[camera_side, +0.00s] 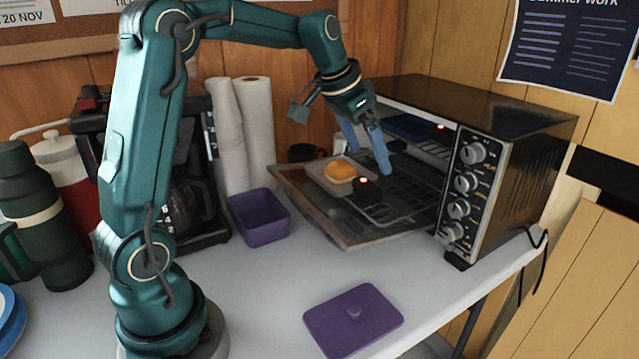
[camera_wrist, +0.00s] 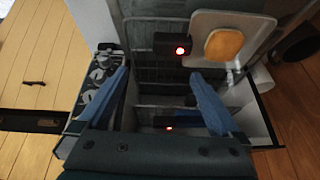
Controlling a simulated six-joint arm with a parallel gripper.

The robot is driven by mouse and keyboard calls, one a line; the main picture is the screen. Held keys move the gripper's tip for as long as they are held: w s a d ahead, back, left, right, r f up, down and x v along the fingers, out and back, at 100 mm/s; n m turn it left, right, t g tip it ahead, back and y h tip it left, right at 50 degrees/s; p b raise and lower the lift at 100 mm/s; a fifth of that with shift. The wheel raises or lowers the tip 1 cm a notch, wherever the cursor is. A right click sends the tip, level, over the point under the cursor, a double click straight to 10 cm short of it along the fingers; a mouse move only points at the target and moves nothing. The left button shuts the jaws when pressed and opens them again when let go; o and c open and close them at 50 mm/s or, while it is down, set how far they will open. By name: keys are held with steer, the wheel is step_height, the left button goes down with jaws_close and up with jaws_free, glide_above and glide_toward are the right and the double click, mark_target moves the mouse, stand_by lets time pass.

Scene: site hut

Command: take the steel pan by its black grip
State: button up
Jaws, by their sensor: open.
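The steel pan (camera_side: 329,184) is a shallow pale tray with an orange-brown bun in it. It rests at the oven's open front, and it also shows at the upper right of the wrist view (camera_wrist: 203,22). Its black grip (camera_side: 366,192) is a dark block with a red light on the pan's side; in the wrist view the grip (camera_wrist: 165,43) lies beyond my fingertips. My gripper (camera_side: 367,155) has two blue fingers, spread apart and empty, pointing down above the oven rack near the grip. In the wrist view my gripper (camera_wrist: 160,75) shows nothing held between the fingers.
The black oven (camera_side: 520,110) stands open, its door (camera_side: 350,235) lowered, with a wire rack (camera_side: 400,205). A blue pan (camera_side: 405,127) with a second red light sits inside, higher up. A purple tub (camera_side: 258,218) and lid (camera_side: 352,320) lie on the white table, clear between them.

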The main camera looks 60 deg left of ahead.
mark_target(367, 183)
steer(key=shift+n+g, duration=0.3)
steer(key=shift+g, duration=0.1)
steer(key=a+f, duration=0.2)
steer(key=f, duration=0.1)
steer(key=shift+w+f, duration=0.15)
steer(key=shift+f, duration=0.05)
steer(key=x, duration=0.3)
steer(key=shift+x, duration=0.75)
jaws_close()
